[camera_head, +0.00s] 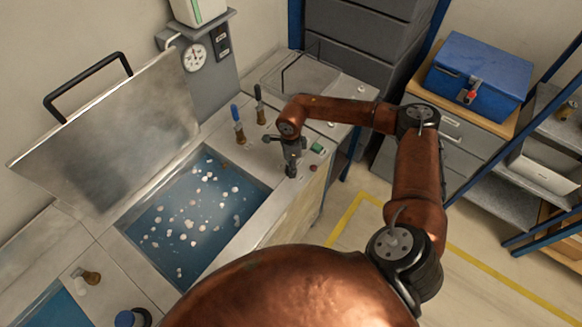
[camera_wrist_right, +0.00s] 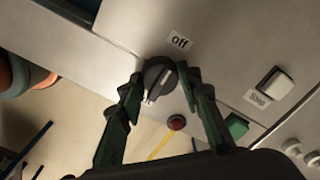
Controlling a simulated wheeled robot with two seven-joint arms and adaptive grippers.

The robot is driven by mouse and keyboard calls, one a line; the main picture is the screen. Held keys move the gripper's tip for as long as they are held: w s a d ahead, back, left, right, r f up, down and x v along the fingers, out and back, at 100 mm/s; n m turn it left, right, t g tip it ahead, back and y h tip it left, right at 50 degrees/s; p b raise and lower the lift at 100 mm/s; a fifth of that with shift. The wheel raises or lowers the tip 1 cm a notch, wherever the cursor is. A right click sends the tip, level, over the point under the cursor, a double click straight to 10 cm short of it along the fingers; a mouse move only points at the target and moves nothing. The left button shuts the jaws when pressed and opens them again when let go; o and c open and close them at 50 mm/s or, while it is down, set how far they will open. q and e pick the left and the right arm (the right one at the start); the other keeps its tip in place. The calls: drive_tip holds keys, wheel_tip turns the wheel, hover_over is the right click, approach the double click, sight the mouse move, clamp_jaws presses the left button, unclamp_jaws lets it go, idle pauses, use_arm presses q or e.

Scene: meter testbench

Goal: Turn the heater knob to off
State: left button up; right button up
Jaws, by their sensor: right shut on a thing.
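The heater knob (camera_wrist_right: 160,80) is a dark round dial with a pale pointer mark, on the metal panel in the right wrist view. An "Off" label (camera_wrist_right: 180,42) sits just above it. The pointer mark runs at a slant, with its pale end toward the lower left, away from the label. My right gripper (camera_wrist_right: 160,84) has its two fingers on either side of the knob, shut on it. In the head view my right gripper (camera_head: 291,165) is at the bench's front right edge and hides the knob. My left gripper is not in view.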

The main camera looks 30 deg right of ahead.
drive_tip(key=shift+w+r, duration=0.1)
idle(0.3)
drive_tip(key=o, duration=1.2)
drive_tip(key=shift+c, duration=0.2)
wheel_tip(320, 180, up, 12)
